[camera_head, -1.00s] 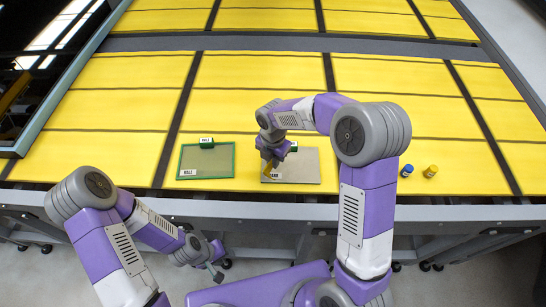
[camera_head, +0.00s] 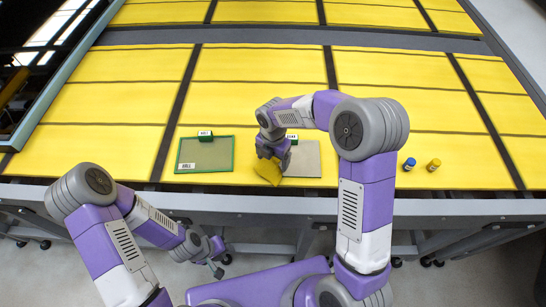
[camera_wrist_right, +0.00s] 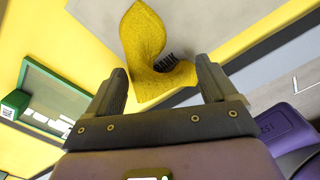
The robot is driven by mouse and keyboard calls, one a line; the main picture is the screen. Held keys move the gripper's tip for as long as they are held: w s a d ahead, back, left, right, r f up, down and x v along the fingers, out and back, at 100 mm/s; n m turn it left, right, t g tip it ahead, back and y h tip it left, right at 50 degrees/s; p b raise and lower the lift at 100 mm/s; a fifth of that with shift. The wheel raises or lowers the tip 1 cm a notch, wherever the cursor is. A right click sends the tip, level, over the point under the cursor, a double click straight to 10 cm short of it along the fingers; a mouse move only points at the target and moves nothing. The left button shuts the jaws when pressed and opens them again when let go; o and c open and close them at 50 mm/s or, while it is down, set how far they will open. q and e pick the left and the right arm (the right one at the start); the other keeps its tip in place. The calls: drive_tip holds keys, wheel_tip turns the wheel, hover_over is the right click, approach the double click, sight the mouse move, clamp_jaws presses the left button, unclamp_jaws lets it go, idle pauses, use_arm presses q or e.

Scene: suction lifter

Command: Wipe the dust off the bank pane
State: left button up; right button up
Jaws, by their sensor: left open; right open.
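Two panes lie near the front edge of the yellow table. The left one (camera_head: 206,155) has a green frame, and it also shows at the left in the right wrist view (camera_wrist_right: 70,103). The right one (camera_head: 308,160) is plain grey; its small lettering is hard to read. A yellow cloth (camera_head: 267,172) covers the right pane's lower left corner. My right gripper (camera_head: 272,157) is open above that corner. In the right wrist view the cloth (camera_wrist_right: 150,45) lies folded at and beyond the open fingertips (camera_wrist_right: 163,68). My left gripper (camera_head: 216,263) is open and empty before the table.
Green blocks with white labels stand at the far edges of the left pane (camera_head: 205,133) and right pane (camera_head: 291,138). A blue-capped jar (camera_head: 409,164) and a yellow jar (camera_head: 433,165) stand to the right. The yellow surface beyond is clear.

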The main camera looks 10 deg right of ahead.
drive_tip(key=shift+f, duration=0.1)
drive_tip(key=shift+f+b, duration=0.75)
drive_tip(key=shift+f, duration=0.25)
drive_tip(key=c, duration=1.5)
